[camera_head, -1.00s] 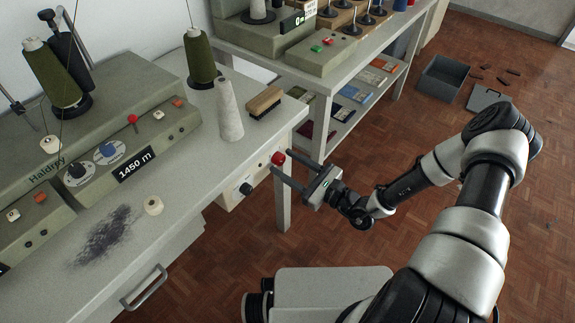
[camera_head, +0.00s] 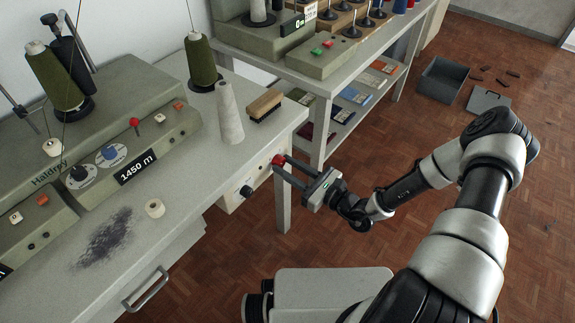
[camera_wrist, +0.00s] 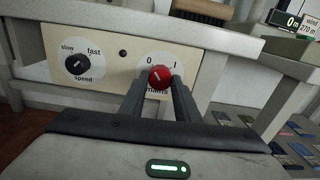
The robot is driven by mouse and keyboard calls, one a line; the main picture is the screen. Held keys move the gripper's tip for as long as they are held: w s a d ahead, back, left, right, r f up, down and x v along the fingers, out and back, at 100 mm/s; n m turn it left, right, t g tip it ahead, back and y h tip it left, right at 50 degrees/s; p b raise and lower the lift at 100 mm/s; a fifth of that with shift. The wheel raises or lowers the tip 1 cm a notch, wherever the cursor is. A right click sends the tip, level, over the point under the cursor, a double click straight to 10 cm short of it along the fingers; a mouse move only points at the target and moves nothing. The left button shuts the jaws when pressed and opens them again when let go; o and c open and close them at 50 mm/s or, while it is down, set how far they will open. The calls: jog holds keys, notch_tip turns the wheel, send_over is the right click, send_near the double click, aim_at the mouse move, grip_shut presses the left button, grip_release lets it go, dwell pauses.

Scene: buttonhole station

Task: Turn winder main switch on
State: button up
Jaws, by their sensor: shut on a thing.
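The main switch is a red round knob (camera_wrist: 160,77) on a cream panel (camera_wrist: 115,45) under the table's edge, with "0" and "I" marked above it and a partly hidden label below. It also shows in the head view (camera_head: 278,160). A short pale mark shows on its face, but I cannot tell surely which way it points. My gripper (camera_head: 284,165) is shut on the red knob, with one finger at each side of it in the wrist view (camera_wrist: 160,92).
A black speed knob (camera_wrist: 77,64) sits left of the switch on the same panel. A wooden brush (camera_head: 265,104) and a pale cone (camera_head: 230,112) stand on the tabletop above. A table leg (camera_head: 283,210) is just below my gripper.

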jog(key=m+p, duration=0.2)
jog(key=m, duration=0.2)
jog(key=shift+r, duration=0.1)
jog(key=m+p, duration=0.1)
jog(key=m, duration=0.3)
jog(key=m+p, duration=0.1)
jog(key=m, duration=0.3)
jog(key=shift+m, duration=2.1)
jog(key=shift+s, duration=0.1)
jog(key=o, duration=1)
jog(key=shift+o, duration=0.2)
jog(key=p+v, duration=0.1)
jog(key=v, duration=1.6)
jog(key=shift+d, duration=0.3)
jog(key=shift+r, duration=0.15)
